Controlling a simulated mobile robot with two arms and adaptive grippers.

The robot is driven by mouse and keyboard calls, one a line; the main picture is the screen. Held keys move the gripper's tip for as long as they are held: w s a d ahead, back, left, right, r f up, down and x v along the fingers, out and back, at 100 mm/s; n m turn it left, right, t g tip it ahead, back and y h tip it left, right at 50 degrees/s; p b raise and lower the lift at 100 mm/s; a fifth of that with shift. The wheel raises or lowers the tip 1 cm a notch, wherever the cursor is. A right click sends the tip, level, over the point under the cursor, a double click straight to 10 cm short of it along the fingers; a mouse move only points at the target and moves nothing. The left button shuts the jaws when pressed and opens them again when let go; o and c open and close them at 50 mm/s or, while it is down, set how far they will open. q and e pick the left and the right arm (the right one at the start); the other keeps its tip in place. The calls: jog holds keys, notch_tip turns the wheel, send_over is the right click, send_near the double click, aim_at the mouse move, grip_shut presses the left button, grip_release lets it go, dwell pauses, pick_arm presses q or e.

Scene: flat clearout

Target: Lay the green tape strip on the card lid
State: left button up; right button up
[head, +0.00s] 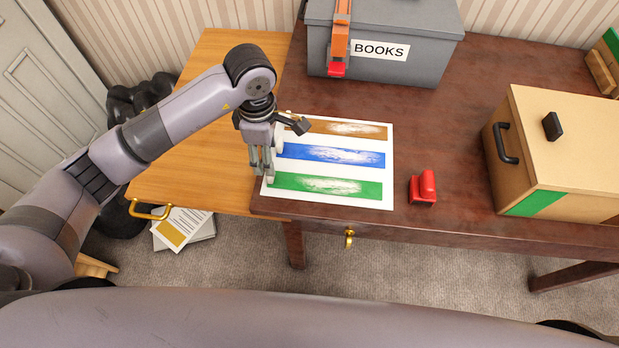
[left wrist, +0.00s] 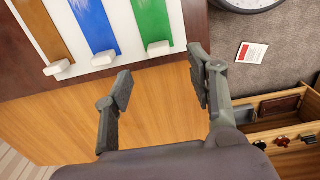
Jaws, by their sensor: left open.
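The green tape strip (head: 330,187) lies nearest the front on a white sheet (head: 388,160), below a blue and a brown strip. In the left wrist view the green strip (left wrist: 152,20) ends in a white tab (left wrist: 158,48). My left gripper (head: 280,148) is open and empty at the sheet's left edge; its fingers (left wrist: 160,88) are apart, with the tab just beyond them. The arm hides part of the sheet's left edge. The card lid (head: 580,130) with a black knob tops a tan box at the right. My right gripper is out of view.
A red tape dispenser-like object (head: 424,188) stands between sheet and box. A grey BOOKS box (head: 385,65) with an orange strap is at the back. A lighter wooden surface (head: 200,150) adjoins at the left.

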pick_arm(q)
notch_tip(320, 180, down, 4)
jog(key=shift+p, duration=0.3)
notch_tip(320, 180, down, 4)
jog(key=shift+w+a+f+p, duration=0.1)
jog(key=shift+a+f+p, duration=0.05)
jog(key=shift+p, duration=0.55)
jog(key=shift+f, duration=0.45)
jog(key=c, duration=1)
jog(key=shift+r, duration=0.1)
